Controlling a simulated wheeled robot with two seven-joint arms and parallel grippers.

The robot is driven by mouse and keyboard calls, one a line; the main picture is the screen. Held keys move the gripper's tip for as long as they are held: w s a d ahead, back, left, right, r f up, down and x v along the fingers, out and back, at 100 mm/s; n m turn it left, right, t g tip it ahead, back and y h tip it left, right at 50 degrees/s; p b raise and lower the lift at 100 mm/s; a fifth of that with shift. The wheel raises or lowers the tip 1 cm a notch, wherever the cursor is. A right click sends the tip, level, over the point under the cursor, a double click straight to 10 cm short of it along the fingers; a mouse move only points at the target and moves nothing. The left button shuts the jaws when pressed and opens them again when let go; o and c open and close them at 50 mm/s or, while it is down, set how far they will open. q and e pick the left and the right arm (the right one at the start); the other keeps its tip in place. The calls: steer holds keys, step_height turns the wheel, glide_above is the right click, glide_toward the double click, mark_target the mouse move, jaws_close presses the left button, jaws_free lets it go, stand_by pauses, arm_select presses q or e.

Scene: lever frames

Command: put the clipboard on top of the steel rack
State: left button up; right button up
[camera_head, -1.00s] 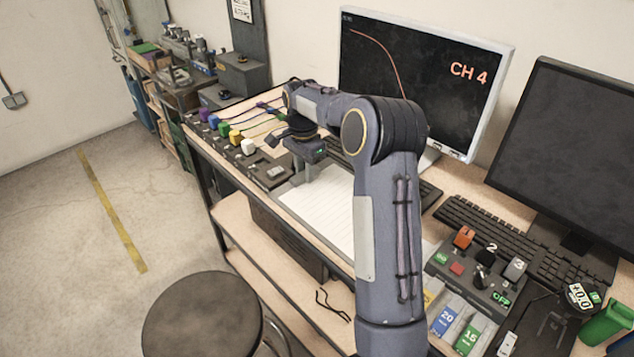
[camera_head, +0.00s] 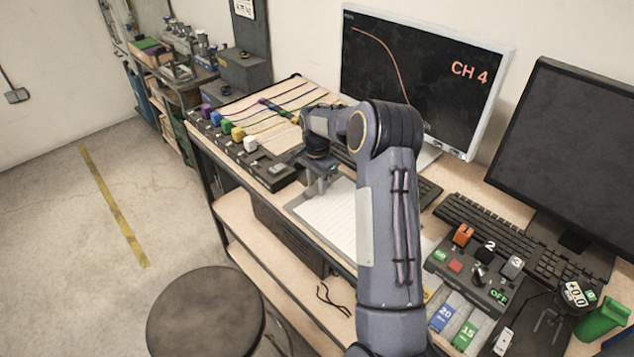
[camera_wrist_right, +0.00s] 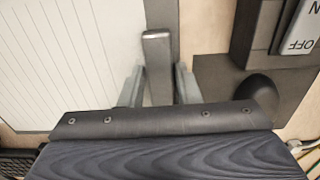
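The clipboard (camera_head: 328,226), with white lined paper, lies flat on the desk near its front edge. My right gripper (camera_head: 318,188) points down over its far end, and my arm covers part of it. In the right wrist view the clipboard (camera_wrist_right: 65,60) has a grey border and a raised grey bar (camera_wrist_right: 157,50) at its edge. The right gripper's fingers (camera_wrist_right: 158,88) stand open on either side of this bar; contact cannot be told. My left gripper is out of view. I cannot tell for certain which furniture is the steel rack; a loaded shelf unit (camera_head: 172,92) stands at the back left.
A row of coloured blocks (camera_head: 233,132) on a dark strip lies left of the clipboard. A switch box (camera_head: 478,267), keyboard (camera_head: 520,245) and two monitors (camera_head: 420,80) crowd the right and back. A round stool (camera_head: 205,318) stands in front. Floor at left is clear.

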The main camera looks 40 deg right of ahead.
steer(key=o, duration=0.3)
steer(key=shift+r, duration=0.15)
step_height(320, 180, up, 12)
steer(key=b, duration=0.1)
steer(key=s+a+r+n+t+y, duration=0.1)
steer(key=s+a+r+n+t, duration=0.15)
steer(key=s+a+r, duration=0.25)
steer(key=s+a+r+n+t+y, duration=0.2)
steer(key=s+a+n, duration=0.6)
steer(key=s+a, duration=0.55)
steer(key=shift+s+a+f+n+t+y, duration=0.2)
steer(key=shift+s+a+f+n, duration=0.75)
steer(key=shift+s, duration=1)
steer(key=shift+s+a+f+n+t+y, duration=0.15)
steer(key=shift+s+a+f+n, duration=0.75)
steer(key=shift+s, duration=1)
steer(key=shift+s+a+f+n+t+y, duration=0.15)
steer(key=shift+s+a+f+n, duration=0.45)
steer(key=shift+s+a+f, duration=1)
